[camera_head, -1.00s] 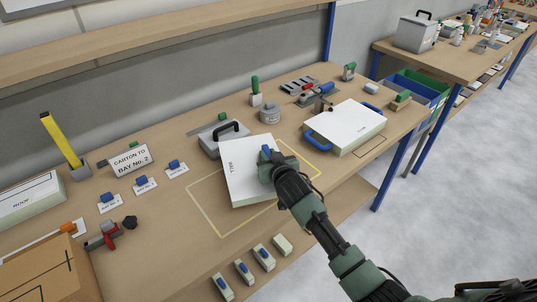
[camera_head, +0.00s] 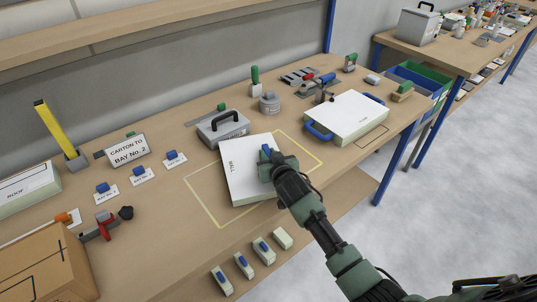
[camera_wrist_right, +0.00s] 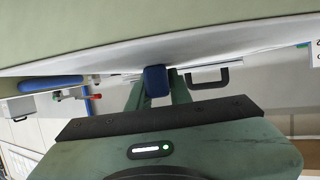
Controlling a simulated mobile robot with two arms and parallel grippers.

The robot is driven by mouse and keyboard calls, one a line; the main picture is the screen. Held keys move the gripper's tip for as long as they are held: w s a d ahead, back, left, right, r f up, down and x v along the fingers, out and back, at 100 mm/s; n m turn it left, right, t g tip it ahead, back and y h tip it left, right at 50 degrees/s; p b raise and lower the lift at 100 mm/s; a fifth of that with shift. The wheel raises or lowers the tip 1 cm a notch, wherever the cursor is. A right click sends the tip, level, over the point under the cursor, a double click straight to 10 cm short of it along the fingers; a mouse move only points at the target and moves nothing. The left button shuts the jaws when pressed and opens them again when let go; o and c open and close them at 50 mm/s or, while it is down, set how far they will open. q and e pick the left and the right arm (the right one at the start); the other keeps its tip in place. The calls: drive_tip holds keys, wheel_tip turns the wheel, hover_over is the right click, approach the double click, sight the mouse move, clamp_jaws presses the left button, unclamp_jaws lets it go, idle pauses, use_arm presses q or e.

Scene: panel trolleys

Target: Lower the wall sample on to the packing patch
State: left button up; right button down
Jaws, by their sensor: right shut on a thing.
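The wall sample (camera_head: 243,182) is a white-faced panel with pale green edges, marked WALL. My right gripper (camera_head: 268,160) is shut on the blue grip on its face. The grip also shows between my fingers in the right wrist view, under the panel (camera_wrist_right: 155,80). The packing patch (camera_head: 207,195) is a yellow outlined rectangle on the bench top. The panel is over its middle and hides part of it. A gap between panel and bench cannot be told from here. My left gripper is not in view.
A grey case (camera_head: 222,128) with a black handle stands close behind the panel. A white panel with blue handles (camera_head: 348,115) lies to the right. Several small pale blocks (camera_head: 243,265) line the front edge. A roof sample (camera_head: 25,188) and a cardboard carton (camera_head: 45,270) are at left.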

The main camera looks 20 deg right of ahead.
drive_tip(key=shift+f+b, duration=0.45)
drive_tip(key=shift+f, duration=0.1)
drive_tip(key=c, duration=1.3)
unclamp_jaws()
drive_tip(key=shift+o, duration=0.5)
drive_tip(key=shift+f, duration=0.1)
drive_tip(key=shift+v, duration=3.95)
